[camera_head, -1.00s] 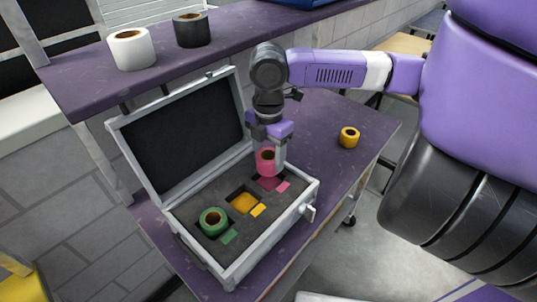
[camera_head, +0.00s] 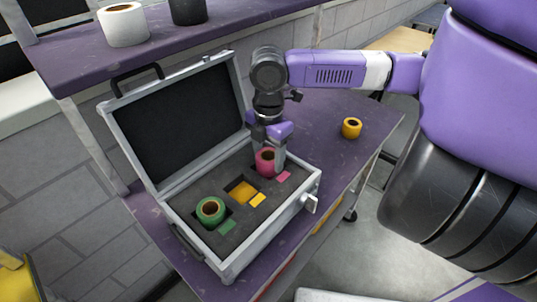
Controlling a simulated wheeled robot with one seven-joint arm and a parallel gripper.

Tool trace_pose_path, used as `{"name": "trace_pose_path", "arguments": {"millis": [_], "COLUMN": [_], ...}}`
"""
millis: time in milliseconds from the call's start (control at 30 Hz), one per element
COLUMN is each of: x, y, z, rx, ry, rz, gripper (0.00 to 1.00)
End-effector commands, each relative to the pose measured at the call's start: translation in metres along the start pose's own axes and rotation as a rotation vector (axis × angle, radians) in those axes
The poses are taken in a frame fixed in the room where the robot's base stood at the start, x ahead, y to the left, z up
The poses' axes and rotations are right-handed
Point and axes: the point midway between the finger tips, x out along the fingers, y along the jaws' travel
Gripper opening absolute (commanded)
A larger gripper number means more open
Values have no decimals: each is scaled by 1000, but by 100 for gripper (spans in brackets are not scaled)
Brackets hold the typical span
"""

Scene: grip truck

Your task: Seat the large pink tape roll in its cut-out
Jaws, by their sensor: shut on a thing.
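The large pink tape roll (camera_head: 265,163) is at the right cut-out of the grey foam insert (camera_head: 222,188) in the open case. My gripper (camera_head: 270,150) is shut on the pink roll from above, and the roll looks upright and low at the foam. The pink-floored cut-out is now hidden behind the roll; I cannot tell how deep the roll sits. A pink marker patch (camera_head: 284,176) lies beside it on the foam.
A green roll (camera_head: 210,210) sits in the left cut-out; the yellow middle cut-out (camera_head: 242,191) is empty. A yellow roll (camera_head: 351,128) stands on the purple table right of the case. The raised lid (camera_head: 180,124) is close behind my gripper. White (camera_head: 123,25) and black rolls (camera_head: 188,10) stand on the shelf.

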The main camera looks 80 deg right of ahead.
Motion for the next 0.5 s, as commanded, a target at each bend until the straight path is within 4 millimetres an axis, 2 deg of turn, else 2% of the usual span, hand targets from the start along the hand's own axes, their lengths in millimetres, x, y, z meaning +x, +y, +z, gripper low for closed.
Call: {"name": "trace_pose_path", "arguments": {"millis": [433, 467, 500], "x": [5, 5, 5], "y": [0, 0, 0], "z": [0, 0, 0], "rx": [0, 0, 0], "ry": [0, 0, 0], "rz": [-1, -1, -1], "gripper": [11, 59, 67]}}
